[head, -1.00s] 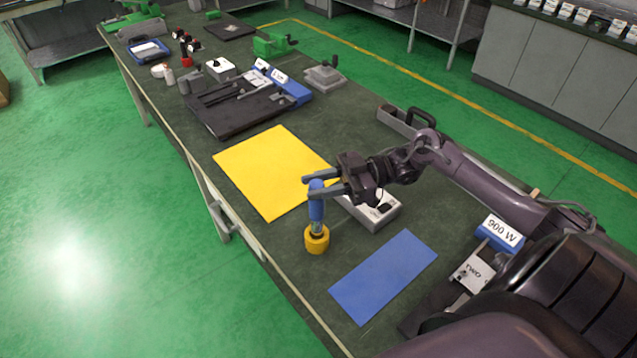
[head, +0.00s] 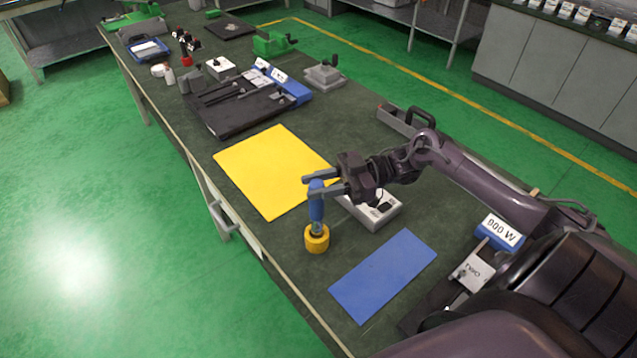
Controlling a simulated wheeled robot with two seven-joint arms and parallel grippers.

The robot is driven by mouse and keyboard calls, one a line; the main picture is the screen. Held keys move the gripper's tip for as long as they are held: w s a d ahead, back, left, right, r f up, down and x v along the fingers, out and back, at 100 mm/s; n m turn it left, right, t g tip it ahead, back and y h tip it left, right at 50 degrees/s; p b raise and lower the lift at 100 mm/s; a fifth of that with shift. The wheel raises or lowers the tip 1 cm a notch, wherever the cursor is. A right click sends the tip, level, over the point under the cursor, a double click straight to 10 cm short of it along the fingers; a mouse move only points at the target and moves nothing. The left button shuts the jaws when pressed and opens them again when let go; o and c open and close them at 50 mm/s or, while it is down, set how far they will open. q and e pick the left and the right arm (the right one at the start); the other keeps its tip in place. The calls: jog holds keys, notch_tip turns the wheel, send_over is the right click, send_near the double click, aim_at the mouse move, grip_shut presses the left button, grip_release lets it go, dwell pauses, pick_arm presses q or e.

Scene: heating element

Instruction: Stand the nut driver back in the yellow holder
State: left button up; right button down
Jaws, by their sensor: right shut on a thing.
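The nut driver (head: 316,208) has a blue handle and stands about upright, its lower end at the mouth of the yellow holder (head: 317,239). How deep it sits in the holder is hard to tell. The holder is a short yellow cylinder on the dark bench top near its front edge. My right gripper (head: 313,187) comes in from the right and is shut on the upper part of the blue handle. My left gripper is not in the view.
A yellow mat (head: 270,170) lies left of the holder and a blue mat (head: 384,276) right of it. A white-grey box (head: 376,212) stands just behind my right gripper. A black tool tray (head: 240,108) lies farther back. The bench's front edge is close to the holder.

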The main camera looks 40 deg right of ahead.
aim_at(322, 204)
jog(key=shift+f+b, duration=2.6)
jog(key=shift+f, duration=0.4)
dwell(0.3)
jog(key=c, duration=1.1)
grip_release()
jog(key=shift+o, duration=0.5)
jog(key=shift+f, duration=0.1)
jog(key=shift+s+d, duration=0.1)
jog(key=shift+d, duration=0.25)
jog(key=b+v, duration=0.3)
jog(key=v, duration=0.4)
